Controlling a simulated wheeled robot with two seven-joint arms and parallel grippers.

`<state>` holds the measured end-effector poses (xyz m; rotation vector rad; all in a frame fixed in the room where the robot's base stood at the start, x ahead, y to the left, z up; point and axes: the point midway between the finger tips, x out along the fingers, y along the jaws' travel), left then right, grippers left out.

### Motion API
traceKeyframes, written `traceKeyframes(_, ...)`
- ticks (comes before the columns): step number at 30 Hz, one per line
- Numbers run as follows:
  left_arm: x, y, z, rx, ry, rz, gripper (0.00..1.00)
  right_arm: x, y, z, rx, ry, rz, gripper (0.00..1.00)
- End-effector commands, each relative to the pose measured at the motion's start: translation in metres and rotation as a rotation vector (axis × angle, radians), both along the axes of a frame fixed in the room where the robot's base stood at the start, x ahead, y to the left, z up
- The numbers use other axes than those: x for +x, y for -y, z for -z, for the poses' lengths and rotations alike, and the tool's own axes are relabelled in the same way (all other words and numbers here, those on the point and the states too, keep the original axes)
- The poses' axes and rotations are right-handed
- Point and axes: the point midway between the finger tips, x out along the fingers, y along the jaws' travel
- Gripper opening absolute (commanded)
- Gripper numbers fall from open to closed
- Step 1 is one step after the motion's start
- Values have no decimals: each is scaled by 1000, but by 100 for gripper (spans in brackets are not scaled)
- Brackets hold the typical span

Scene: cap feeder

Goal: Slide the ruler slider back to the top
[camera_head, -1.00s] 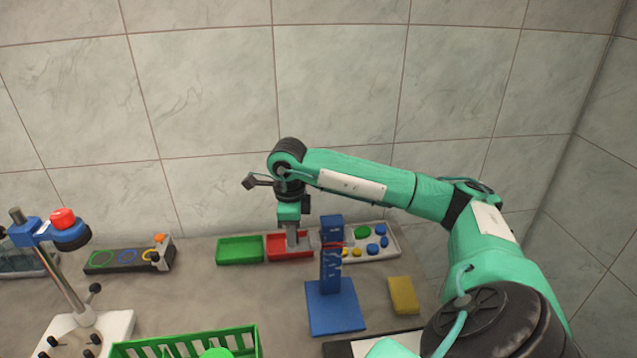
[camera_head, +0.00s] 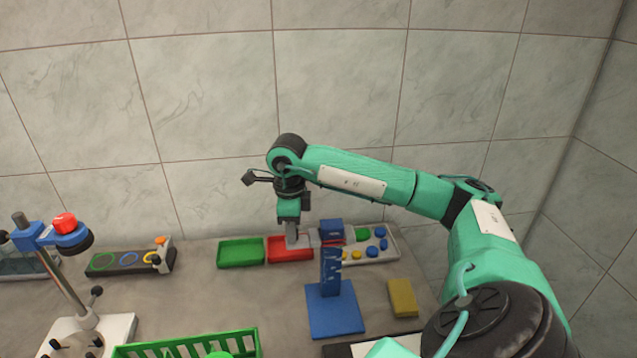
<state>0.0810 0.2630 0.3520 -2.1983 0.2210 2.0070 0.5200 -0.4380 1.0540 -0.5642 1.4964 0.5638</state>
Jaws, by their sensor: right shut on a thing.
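The blue ruler stand (camera_head: 331,272) rises from a flat square blue base (camera_head: 336,313) at the middle of the table. A blue block, the slider (camera_head: 331,229), shows at the top of the stand, with a thin red mark just below it. My right gripper (camera_head: 316,241) reaches in from the left of the stand, shut on the slider. The contact between its fingertips and the slider is small and partly hidden. My left gripper is out of view.
A green tray (camera_head: 240,252) and a red tray (camera_head: 290,258) stand behind the stand. A grey tray (camera_head: 388,258) holds several caps. A yellow block (camera_head: 402,297) lies to the right. A green basket (camera_head: 188,343) stands in front.

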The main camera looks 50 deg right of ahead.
Motion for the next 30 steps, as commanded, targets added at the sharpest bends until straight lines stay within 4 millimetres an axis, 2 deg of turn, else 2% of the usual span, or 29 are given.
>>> traceKeyframes(4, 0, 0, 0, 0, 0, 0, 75, 0, 0, -1, 1, 2, 0, 7)
traceKeyframes(5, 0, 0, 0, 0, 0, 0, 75, 0, 0, -1, 1, 2, 0, 31)
traceKeyframes(6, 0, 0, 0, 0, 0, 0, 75, 0, 0, -1, 1, 2, 0, 38)
traceKeyframes(7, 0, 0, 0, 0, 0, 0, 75, 0, 0, 0, 1, 2, 0, 42)
traceKeyframes(17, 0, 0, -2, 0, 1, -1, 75, 0, 0, -3, 1, 1, 0, 42)
traceKeyframes(30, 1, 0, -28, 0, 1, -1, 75, 0, 0, -45, 1, 1, 0, 42)
